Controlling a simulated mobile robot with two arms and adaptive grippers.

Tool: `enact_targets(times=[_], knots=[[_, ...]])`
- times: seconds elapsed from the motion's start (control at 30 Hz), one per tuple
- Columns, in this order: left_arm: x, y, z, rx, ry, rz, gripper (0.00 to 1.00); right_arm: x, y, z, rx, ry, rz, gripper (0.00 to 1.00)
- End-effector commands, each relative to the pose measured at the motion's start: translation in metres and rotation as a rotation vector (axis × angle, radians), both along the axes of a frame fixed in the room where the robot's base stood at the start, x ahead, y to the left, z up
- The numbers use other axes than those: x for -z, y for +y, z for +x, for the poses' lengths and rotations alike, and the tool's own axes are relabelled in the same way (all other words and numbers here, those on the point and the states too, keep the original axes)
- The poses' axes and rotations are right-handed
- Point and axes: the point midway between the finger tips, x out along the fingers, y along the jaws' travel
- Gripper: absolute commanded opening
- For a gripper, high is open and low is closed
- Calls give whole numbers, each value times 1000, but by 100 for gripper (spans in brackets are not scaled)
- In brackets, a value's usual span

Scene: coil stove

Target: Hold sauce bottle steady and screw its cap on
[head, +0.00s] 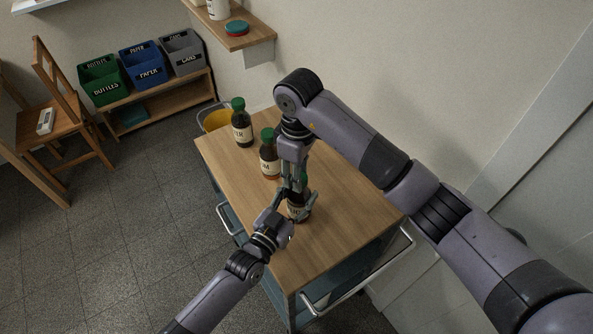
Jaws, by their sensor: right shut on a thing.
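The dark sauce bottle (299,211) with a pale label stands upright on the wooden top of the trolley (345,200). My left gripper (294,208) is low at the bottle's body, with fingers on both sides; whether they press on it cannot be told. My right gripper (297,184) points down from above and is shut at the bottle's top. A bit of green (303,175), seemingly the cap, shows beside its fingers. The fingers hide the neck, so I cannot tell how the cap sits on it.
Two more green-capped bottles stand behind, a near one (269,158) close to my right gripper and a farther one (241,128). The trolley's right side is clear. A wall shelf (232,38) holds a round teal-and-red item. Sorting bins (143,66) and a chair (60,120) are at left.

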Motion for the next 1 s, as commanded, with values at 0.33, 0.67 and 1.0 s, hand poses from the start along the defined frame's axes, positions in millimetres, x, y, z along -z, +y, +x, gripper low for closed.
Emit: enact_targets(times=[0.33, 0.67, 1.0], knots=[[0, 2, 1, -3, 1, -2, 0, 1, -2, 0, 0, 2, -6, 38], [0, 2, 1, -3, 1, -1, 0, 1, -2, 0, -2, 2, -4, 52], [0, 2, 1, -3, 0, -1, 0, -13, -1, 1, -2, 0, -4, 52]])
